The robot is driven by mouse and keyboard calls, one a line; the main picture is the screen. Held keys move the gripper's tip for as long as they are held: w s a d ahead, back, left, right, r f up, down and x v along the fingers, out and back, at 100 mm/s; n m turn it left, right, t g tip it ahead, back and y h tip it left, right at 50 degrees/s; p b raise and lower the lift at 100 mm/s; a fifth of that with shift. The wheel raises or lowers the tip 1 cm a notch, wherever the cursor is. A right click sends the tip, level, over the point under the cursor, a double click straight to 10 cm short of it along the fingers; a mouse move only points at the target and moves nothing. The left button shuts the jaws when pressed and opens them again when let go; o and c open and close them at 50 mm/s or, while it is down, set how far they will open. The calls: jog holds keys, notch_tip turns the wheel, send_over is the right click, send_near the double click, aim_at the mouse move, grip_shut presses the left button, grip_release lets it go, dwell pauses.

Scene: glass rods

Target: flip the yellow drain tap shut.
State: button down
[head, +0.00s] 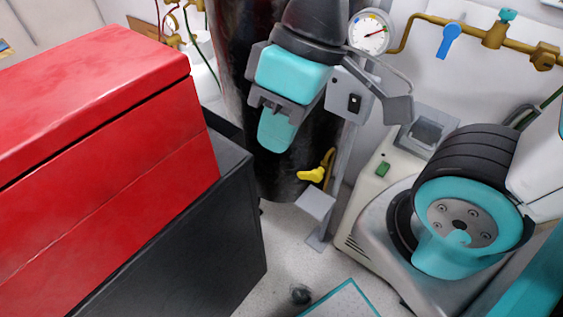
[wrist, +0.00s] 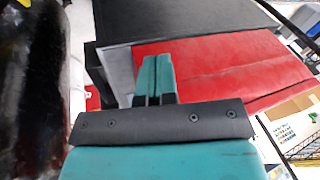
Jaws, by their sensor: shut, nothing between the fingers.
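The yellow drain tap (head: 312,175) is low on the dark, glossy cylinder, on a small brass fitting. In the head view its handle points left, nearly level. A bit of yellow, probably the same tap, is cut off at the top left corner of the wrist view (wrist: 23,3). My gripper (head: 274,149) hangs with its teal fingers pointing down, above and left of the tap in the head view, with a gap between them. In the wrist view the fingers (wrist: 155,75) are pressed together with nothing between them.
A red box (head: 95,130) on a dark cabinet (head: 200,230) fills the left. The dark cylinder (head: 232,80) stands behind my gripper. A pale machine with a green switch (head: 382,169) is right of the tap. A gauge (head: 370,32) and brass pipe with blue valve (head: 448,40) are behind.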

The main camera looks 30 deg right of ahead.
jog(key=shift+d+f, duration=0.1)
jog(key=w+d+f+m+h+b, duration=0.1)
jog(key=w+d+f+b, duration=0.3)
jog(key=w+f+b, duration=0.35)
jog(key=w+d+f+m+h+b, duration=0.1)
jog(key=w+d+f+b, duration=0.3)
jog(key=w+f+b, duration=0.35)
jog(key=w+d+f+h+b, duration=0.1)
jog(key=w+d+f+b, duration=0.1)
jog(key=w+d+f, duration=0.2)
jog(key=w+d+f+m+h+b, duration=0.1)
jog(key=w+d+f+b, duration=0.2)
jog(key=d+f, duration=0.6)
notch_tip(320, 180, down, 3)
jog(key=shift+w+d+r+b, duration=0.2)
jog(key=shift+w+b, duration=0.15)
jog(key=shift+w, duration=0.8)
jog(key=shift+f, duration=0.1)
